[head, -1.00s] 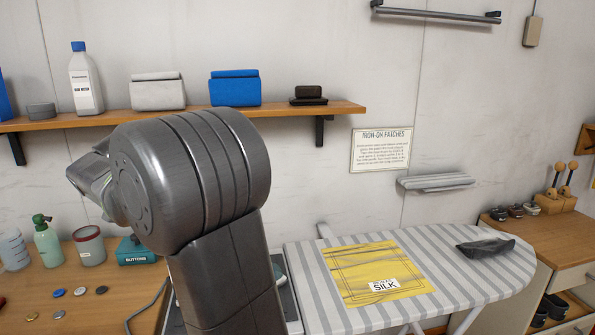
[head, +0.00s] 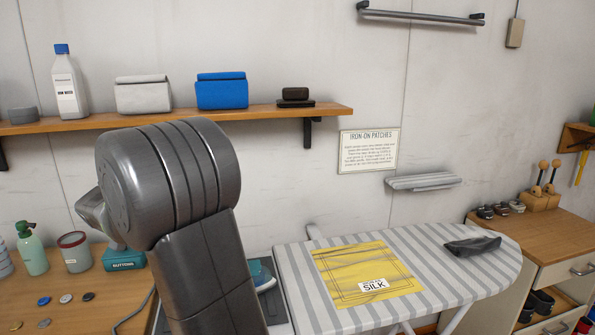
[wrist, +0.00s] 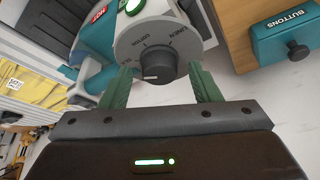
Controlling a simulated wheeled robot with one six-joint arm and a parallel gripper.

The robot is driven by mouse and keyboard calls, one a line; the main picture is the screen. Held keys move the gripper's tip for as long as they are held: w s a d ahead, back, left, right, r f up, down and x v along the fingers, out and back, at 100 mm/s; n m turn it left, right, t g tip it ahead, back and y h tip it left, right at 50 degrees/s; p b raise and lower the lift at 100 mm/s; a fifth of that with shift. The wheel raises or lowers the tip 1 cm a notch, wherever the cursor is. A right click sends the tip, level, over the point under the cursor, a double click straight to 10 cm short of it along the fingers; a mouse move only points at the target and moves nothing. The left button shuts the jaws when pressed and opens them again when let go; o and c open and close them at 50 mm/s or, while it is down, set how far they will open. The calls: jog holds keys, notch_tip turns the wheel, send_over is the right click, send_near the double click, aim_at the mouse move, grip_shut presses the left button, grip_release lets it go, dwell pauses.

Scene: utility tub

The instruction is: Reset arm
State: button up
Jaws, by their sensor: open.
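My gripper (wrist: 163,85) is open, its two green fingers spread in the wrist view. A dark dial knob (wrist: 155,66) on a grey round face marked with fabric names such as LINEN shows between the fingers. Whether the fingers touch it I cannot tell. The dial belongs to a teal and white iron (wrist: 100,50), partly cut off by the view. In the head view my arm rises in the left middle with its wrist bent to the left, and the fingers are hidden. A small part of the iron (head: 264,278) shows just right of my arm.
A striped ironing board (head: 470,270) holds a yellow cloth (head: 340,263) with a SILK label and a dark cloth (head: 472,246). A teal buttons box (head: 125,260), jars and loose buttons stand on the left table. A wall shelf (head: 230,113) runs behind my arm.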

jog(key=v, duration=1.4)
jog(key=x, duration=1.4)
jog(key=shift+w, duration=0.1)
jog(key=shift+d+n+y+p, duration=0.15)
jog(key=shift+n+y+p, duration=0.2)
jog(key=shift+n, duration=0.55)
jog(key=n+y+p, duration=0.1)
jog(key=n, duration=0.2)
jog(key=shift+d+n+g+y+p, duration=0.15)
jog(key=shift+n+y+p, duration=0.4)
jog(key=shift+n, duration=0.95)
jog(key=shift+n+g+y+p, duration=0.25)
jog(key=shift+n+y, duration=0.35)
jog(key=shift+n, duration=0.9)
jog(key=shift+w+d+n+g+y+p, duration=0.1)
jog(key=shift+n+g+y+p, duration=0.25)
jog(key=shift+n, duration=1.15)
jog(key=shift+w+n+g+y+p, duration=0.1)
jog(key=shift+n+g+y, duration=0.3)
jog(key=shift+n, duration=1.1)
jog(key=shift+n+g+p, duration=0.6)
jog(key=shift+n+g, duration=0.45)
jog(key=shift+n, duration=1.35)
